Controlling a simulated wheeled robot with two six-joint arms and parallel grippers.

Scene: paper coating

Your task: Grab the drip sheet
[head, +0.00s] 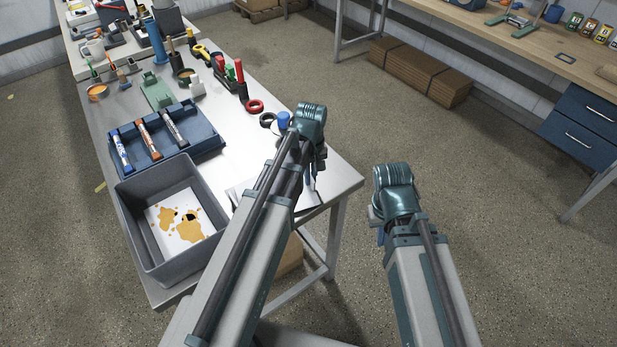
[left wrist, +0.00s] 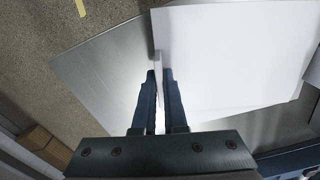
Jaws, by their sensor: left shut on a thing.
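A plain white sheet (left wrist: 235,50), which looks like the clean drip sheet, spreads flat in the left wrist view. My left gripper (left wrist: 160,75) is shut on its edge, with a thin white strip between the fingers. In the head view my left gripper (head: 311,182) is low over the table's near right corner, partly hidden by its own wrist. Another white sheet (head: 167,235) with brown stains and dark spots lies in the grey bin (head: 124,212). My right gripper (head: 381,236) is out past the table's right edge, its fingers mostly hidden under the wrist.
The metal table (head: 225,150) also holds a blue tray (head: 197,152) with several markers, left of my left arm. Floor is open to the right, before a wooden bench (head: 490,45).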

